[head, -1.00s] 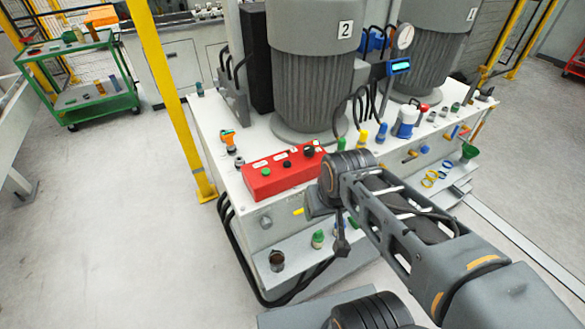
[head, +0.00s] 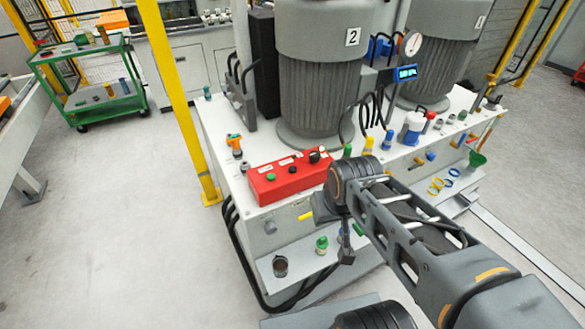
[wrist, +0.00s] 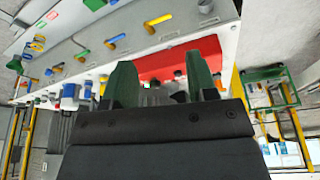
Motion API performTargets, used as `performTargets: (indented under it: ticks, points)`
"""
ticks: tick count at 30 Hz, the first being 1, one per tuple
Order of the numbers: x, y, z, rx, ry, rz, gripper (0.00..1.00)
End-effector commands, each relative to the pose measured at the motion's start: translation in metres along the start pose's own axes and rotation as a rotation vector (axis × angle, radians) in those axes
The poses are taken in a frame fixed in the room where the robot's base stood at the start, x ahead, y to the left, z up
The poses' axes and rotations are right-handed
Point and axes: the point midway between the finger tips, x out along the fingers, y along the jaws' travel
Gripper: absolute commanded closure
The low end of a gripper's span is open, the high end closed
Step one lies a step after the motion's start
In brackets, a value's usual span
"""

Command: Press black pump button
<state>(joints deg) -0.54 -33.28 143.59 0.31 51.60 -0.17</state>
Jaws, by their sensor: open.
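The red control box (head: 284,182) sits on the near left corner of the white pump bench. Its top carries a green button (head: 271,178), a black button (head: 292,170) and a larger black knob (head: 314,157). My gripper's fingers (wrist: 164,84) are green, apart and empty in the wrist view. The red box (wrist: 160,66) shows beyond and between them, with dark controls partly hidden by the fingers and gripper body. In the head view, my arm's wrist end is just right of the box, and the fingers cannot be made out clearly.
Pump motor 2 (head: 322,85) stands behind the box. An orange-topped fitting (head: 234,145) is at its left, and yellow and blue fittings stand to the right. A lower ledge (head: 300,262) holds small parts. A yellow post (head: 176,95) rises at the left. The left floor is open.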

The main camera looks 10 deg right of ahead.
Motion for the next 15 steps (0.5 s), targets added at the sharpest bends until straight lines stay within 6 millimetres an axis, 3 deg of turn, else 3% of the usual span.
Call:
performTargets:
  ticks: [2, 15]
  points:
    - [0.0000, 0.0000, 0.0000, 0.000, 0.000, 0.000, 0.56]
    - [0.0000, 0.0000, 0.0000, 0.000, 0.000, 0.000, 0.98]
